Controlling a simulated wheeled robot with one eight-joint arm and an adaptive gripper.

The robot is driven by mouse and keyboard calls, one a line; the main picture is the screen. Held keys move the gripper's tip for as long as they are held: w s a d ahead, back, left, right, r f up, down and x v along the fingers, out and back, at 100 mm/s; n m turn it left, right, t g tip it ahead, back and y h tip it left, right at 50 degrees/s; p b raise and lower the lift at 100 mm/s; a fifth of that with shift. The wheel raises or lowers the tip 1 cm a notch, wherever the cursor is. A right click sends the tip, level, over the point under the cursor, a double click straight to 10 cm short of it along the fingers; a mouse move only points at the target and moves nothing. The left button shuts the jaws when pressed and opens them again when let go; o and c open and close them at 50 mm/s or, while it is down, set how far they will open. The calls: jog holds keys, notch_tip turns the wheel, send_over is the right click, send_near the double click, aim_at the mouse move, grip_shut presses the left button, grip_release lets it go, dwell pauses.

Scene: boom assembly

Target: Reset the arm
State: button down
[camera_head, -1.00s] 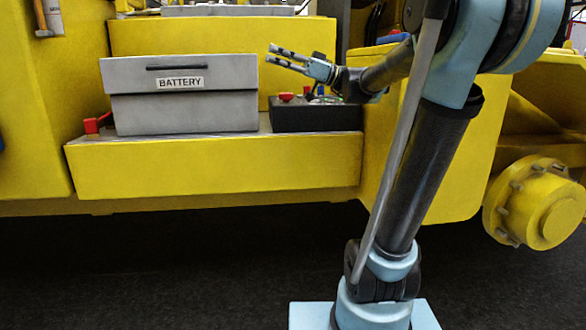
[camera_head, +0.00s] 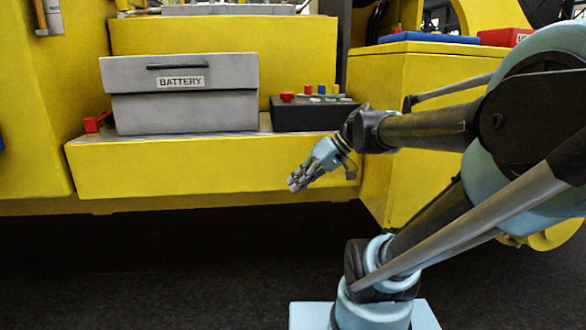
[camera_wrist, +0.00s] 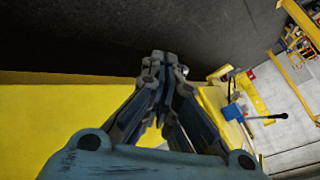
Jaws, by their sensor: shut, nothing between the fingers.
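My gripper (camera_head: 297,182) is shut and empty in the head view. It hangs in front of the yellow ledge (camera_head: 200,170), pointing down and to the left. In the wrist view the fingers of my gripper (camera_wrist: 160,62) meet at their tips with nothing between them. My arm reaches in from the right side of the head view, bent low, with its forearm roughly level.
A grey battery box (camera_head: 185,112) and a black control box (camera_head: 313,115) with coloured knobs stand on the ledge. A red switch (camera_head: 92,124) is left of the battery box. A blue case (camera_head: 428,38) and a red box (camera_head: 503,37) lie on the yellow top at right.

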jog(key=s+d+f+m+h, duration=0.2)
jog(key=d+f+m+h, duration=0.1)
jog(key=d+f, duration=0.5)
jog(key=s+d+f+m+t+h, duration=0.1)
jog(key=s+d+f+m+h, duration=0.2)
jog(key=d+f+h, duration=0.3)
jog(key=d+f+m, duration=0.1)
jog(key=d+f, duration=0.1)
jog(key=d, duration=0.1)
jog(key=shift+s+d, duration=0.3)
